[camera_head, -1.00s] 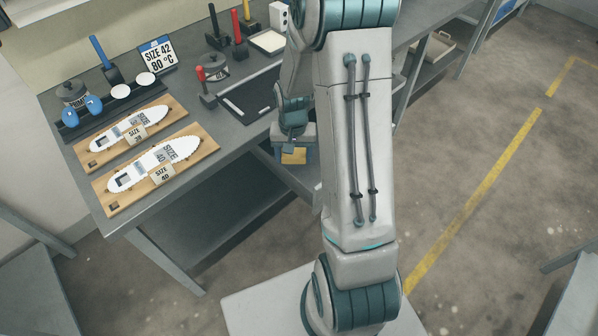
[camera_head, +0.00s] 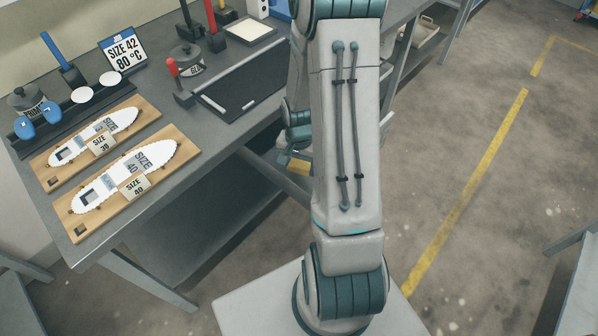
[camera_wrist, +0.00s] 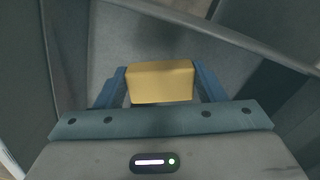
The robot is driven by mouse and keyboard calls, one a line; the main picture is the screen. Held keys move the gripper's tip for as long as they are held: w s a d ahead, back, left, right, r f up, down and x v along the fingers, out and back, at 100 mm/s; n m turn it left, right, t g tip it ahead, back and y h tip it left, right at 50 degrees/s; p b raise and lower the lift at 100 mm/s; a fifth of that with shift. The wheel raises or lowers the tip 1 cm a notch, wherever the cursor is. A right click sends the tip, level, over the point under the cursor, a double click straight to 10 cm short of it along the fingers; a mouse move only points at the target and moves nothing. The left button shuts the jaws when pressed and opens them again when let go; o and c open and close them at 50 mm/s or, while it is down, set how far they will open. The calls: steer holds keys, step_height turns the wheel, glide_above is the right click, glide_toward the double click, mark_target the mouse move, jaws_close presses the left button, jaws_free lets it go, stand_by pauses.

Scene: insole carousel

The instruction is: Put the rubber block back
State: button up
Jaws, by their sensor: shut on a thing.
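The yellow rubber block (camera_wrist: 160,84) sits between the blue fingers of my gripper (camera_wrist: 160,92) in the wrist view. The fingers are shut on its two sides. In the head view a small part of the block (camera_head: 299,168) shows low beside the bench's right edge, mostly behind my arm. My gripper (camera_head: 298,153) is largely hidden there too. In the wrist view a grey surface lies below the block; I cannot tell how far below.
The grey workbench (camera_head: 217,133) carries two wooden boards with white pieces marked SIZE 38 and SIZE 40. A sign (camera_head: 123,50) reads SIZE 42, 80 °C. Pots, a red-handled tool (camera_head: 176,80) and a dark tray (camera_head: 245,92) stand behind. Open floor lies right.

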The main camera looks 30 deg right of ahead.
mark_target(299, 173)
steer(key=shift+f, duration=1.9)
steer(key=shift+f, duration=0.15)
steer(key=o, duration=1)
steer(key=shift+o, duration=0.2)
